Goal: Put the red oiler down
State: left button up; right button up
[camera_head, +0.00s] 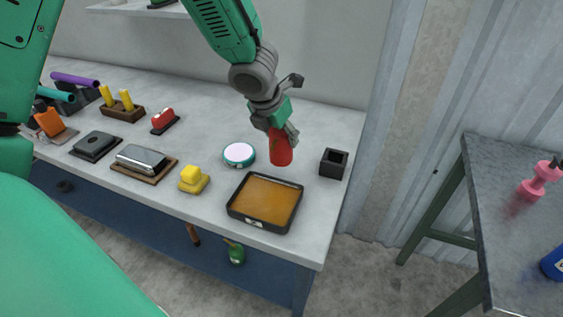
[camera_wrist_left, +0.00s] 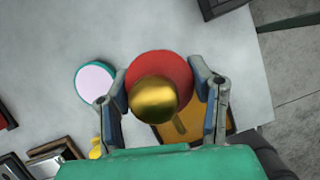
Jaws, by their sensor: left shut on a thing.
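The red oiler (camera_head: 281,148) is held in my left gripper (camera_head: 284,132), above the right part of the grey workbench (camera_head: 225,205). In the left wrist view both fingers press on the sides of the red oiler (camera_wrist_left: 177,72), whose gold dome faces the camera. In the head view the oiler hangs just behind a black tray (camera_head: 264,202) with an orange-brown inside. I cannot tell whether its base touches the bench. My right gripper is not in view.
A white-topped teal disc (camera_head: 239,154) lies left of the oiler, and a black square holder (camera_head: 333,163) stands to its right. A yellow block (camera_head: 192,179) and a metal muffler-like piece (camera_head: 142,159) lie further left. A second table (camera_head: 510,180) stands at the right.

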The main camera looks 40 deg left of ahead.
aim_at(282, 154)
pick_arm(q)
jog(key=f, duration=0.1)
jog(key=f+b, duration=0.1)
jog(key=shift+w+d+f, duration=0.1)
jog(key=shift+d+f, duration=0.1)
jog(key=shift+f, duration=0.2)
notch_tip(282, 154, down, 3)
jog(key=b, duration=0.3)
jog(key=shift+a, duration=0.1)
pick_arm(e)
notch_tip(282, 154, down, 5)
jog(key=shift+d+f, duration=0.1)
pick_arm(q)
jog(key=shift+f, duration=0.15)
jog(key=o, duration=1.4)
jog(key=shift+c, duration=0.2)
